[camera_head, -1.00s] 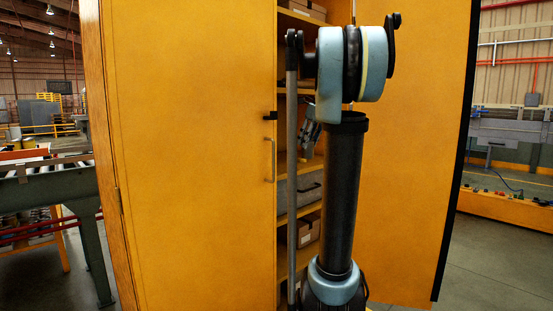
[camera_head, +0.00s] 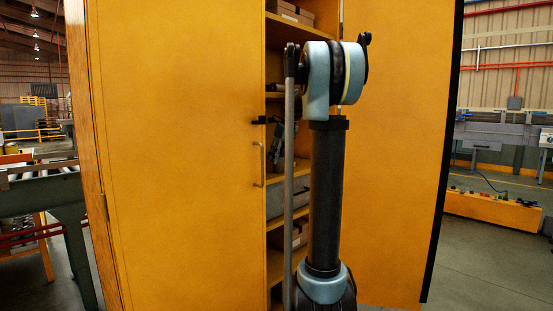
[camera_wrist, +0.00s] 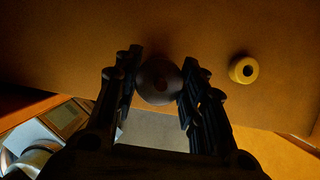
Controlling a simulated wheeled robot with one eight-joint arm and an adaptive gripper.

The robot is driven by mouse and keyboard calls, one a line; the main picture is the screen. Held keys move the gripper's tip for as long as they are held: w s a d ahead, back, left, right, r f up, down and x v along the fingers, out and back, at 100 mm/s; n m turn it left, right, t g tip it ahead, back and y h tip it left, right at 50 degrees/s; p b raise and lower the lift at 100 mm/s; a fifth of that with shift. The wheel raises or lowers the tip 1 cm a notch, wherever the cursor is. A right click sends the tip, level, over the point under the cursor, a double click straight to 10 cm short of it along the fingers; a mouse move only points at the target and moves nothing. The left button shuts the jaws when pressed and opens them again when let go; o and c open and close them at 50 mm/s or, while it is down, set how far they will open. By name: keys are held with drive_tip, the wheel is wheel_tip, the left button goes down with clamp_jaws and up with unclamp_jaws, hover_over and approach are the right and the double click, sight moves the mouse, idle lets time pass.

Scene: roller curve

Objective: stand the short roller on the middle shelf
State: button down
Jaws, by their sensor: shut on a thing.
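My gripper (camera_wrist: 158,85) is shut on a dark round end of the short roller (camera_wrist: 158,82), seen end-on in the wrist view. The roller's length and how it stands are hidden in that view. In the head view, my gripper is mostly hidden behind my arm, inside the yellow cabinet. The cabinet shelves (camera_head: 290,25) show in a narrow gap between its doors. In the wrist view, a brown flat surface (camera_wrist: 200,35) fills the background. I cannot tell which shelf the roller is at, or whether it touches it.
A yellow ring-shaped thing (camera_wrist: 243,70) is to the right of the roller. The left cabinet door (camera_head: 180,150) and right door (camera_head: 395,150) flank my arm closely. Boxes (camera_head: 290,12) sit on the upper shelf, and a grey bin (camera_head: 288,198) is lower down.

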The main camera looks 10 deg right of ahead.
drive_tip(key=c, duration=1)
unclamp_jaws()
drive_tip(key=v, duration=0.7)
drive_tip(key=shift+r, duration=0.25)
drive_tip(key=shift+s+d, duration=0.15)
drive_tip(key=shift+s, duration=0.05)
